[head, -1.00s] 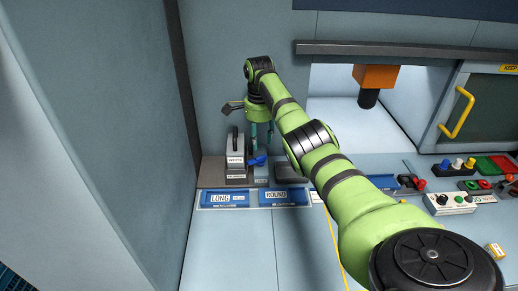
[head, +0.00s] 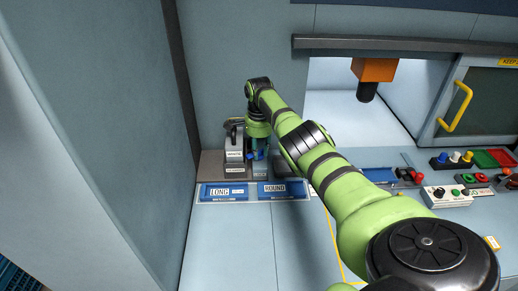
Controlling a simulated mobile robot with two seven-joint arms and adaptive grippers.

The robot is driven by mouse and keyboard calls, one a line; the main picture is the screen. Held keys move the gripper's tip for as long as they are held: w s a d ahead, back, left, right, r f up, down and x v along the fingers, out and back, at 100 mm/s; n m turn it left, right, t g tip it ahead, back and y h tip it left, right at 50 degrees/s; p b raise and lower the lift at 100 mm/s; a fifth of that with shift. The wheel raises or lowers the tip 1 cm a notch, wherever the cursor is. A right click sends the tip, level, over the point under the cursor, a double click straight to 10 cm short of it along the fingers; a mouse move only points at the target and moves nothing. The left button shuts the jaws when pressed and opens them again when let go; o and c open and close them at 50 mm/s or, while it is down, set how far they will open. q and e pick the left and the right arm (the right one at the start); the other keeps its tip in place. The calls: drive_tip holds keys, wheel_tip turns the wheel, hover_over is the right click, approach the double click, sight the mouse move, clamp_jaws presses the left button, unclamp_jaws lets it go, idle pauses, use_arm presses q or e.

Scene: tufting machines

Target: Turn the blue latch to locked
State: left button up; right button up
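The blue latch (head: 250,156) shows as a small blue piece in the back left corner of the work surface, beside a grey block with white labels (head: 234,158). My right gripper (head: 259,152) points down right at the latch, and its wrist and fingers hide part of it. I cannot tell whether the fingers touch the latch, are open or are shut. The latch's exact angle is hard to make out. My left gripper is not in view.
Blue trays labelled LONG (head: 222,192) and ROUND (head: 282,190) lie in front of the latch. A tall wall panel (head: 110,130) stands close on the left. A control box with buttons (head: 446,195) is at the right. The front surface is clear.

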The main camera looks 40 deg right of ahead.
clamp_jaws()
drive_tip(key=shift+a+r+m+p, duration=0.1)
drive_tip(key=shift+r+m+p, duration=0.1)
drive_tip(key=shift+m+p, duration=0.6)
drive_tip(key=m, duration=0.3)
drive_tip(key=shift+w+f, duration=0.15)
drive_tip(key=o, duration=0.7)
unclamp_jaws()
drive_tip(key=shift+o, duration=0.2)
wheel_tip(320, 180, up, 12)
